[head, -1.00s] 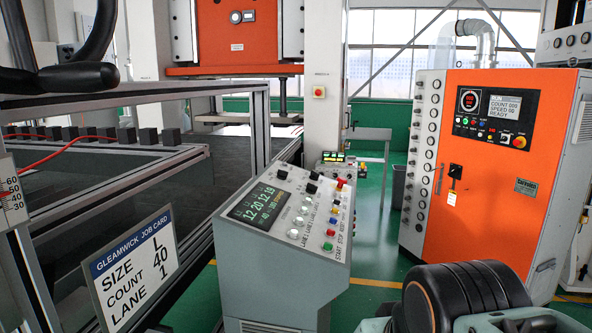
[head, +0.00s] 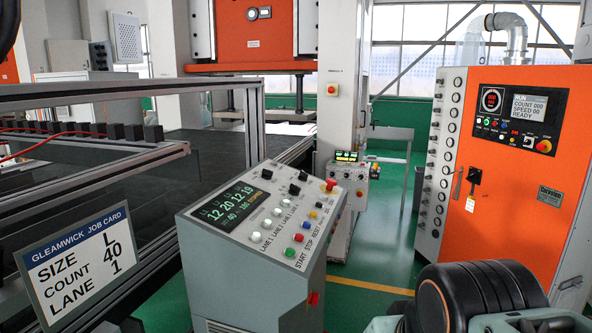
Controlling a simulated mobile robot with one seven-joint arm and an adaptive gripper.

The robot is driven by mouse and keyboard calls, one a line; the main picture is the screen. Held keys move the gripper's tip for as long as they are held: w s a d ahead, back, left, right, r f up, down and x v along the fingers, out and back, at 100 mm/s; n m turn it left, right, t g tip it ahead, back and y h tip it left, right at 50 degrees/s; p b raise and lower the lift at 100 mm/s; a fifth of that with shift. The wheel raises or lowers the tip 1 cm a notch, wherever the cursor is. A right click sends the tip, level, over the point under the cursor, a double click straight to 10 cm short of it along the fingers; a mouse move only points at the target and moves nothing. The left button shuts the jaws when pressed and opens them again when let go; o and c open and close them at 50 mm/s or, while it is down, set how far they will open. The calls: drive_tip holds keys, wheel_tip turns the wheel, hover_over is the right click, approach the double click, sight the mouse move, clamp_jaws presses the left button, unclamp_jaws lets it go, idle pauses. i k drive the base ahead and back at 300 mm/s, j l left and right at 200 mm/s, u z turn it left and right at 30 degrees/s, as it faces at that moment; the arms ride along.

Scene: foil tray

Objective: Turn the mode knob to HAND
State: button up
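A grey control console (head: 250,262) stands at the centre, its sloped panel facing me. The panel has a green-lit display (head: 236,204), several coloured push buttons and black knobs, including one knob (head: 294,190) near the middle and another (head: 302,175) near the back edge. The knobs' labels are too small to read, so I cannot tell which is the mode knob or where it points. A red mushroom button (head: 329,185) sits at the panel's far right corner. My gripper is not in view; a dark part of my arm (head: 478,288) shows at lower right.
A job card (head: 78,265) reads size L, count 40, lane 1. A metal-framed conveyor (head: 120,180) fills the left. An orange cabinet (head: 500,190) with its own display, knobs and buttons stands at right. Green floor is open between console and cabinet.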

sight(302, 176)
drive_tip(key=i+l+u, duration=0.1)
drive_tip(key=l, duration=0.3)
drive_tip(key=i+l+u, duration=0.1)
drive_tip(key=l, duration=0.3)
drive_tip(key=i+l+u, duration=0.2)
drive_tip(key=i+l, duration=0.4)
drive_tip(key=l, duration=0.1)
